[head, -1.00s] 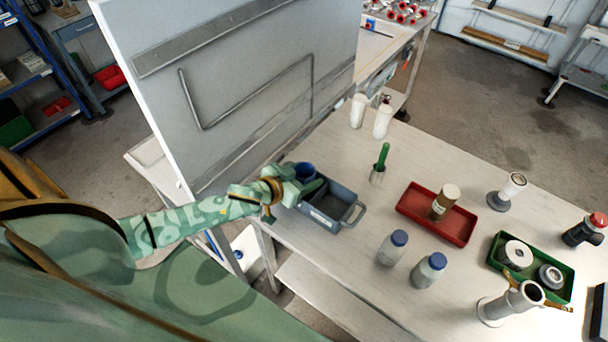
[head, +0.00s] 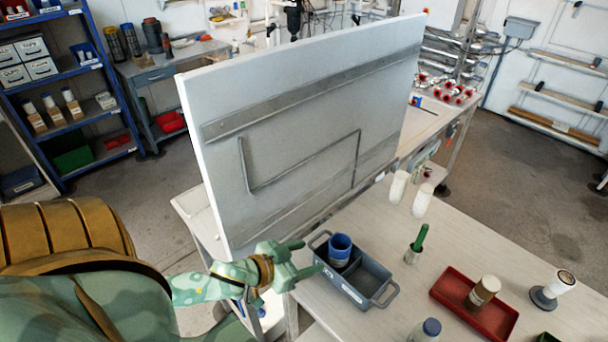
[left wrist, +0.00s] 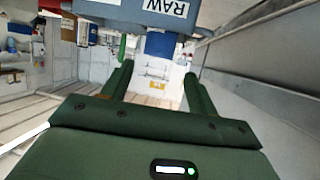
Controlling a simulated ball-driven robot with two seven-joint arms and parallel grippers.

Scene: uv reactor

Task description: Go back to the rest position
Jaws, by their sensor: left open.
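My left gripper (head: 309,257) is open and empty at the left end of the grey-blue bin, at about the height of its rim. Its two green fingers (left wrist: 158,80) are spread in the left wrist view with nothing between them. The bin (head: 375,290) stands on the light table. A blue-topped container (head: 340,247) stands in the bin's left part. In the left wrist view the bin (left wrist: 120,10) shows at the top, labelled RAW, with a blue part (left wrist: 160,45) beyond the fingertips. My right gripper is in neither view.
A large white panel (head: 310,130) rises close behind my left gripper. On the table (head: 490,258) are a green-handled tool in a cup (head: 415,247), two white cylinders (head: 408,194), a red tray (head: 447,292) with a brown jar, and a blue-capped bottle (head: 428,328).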

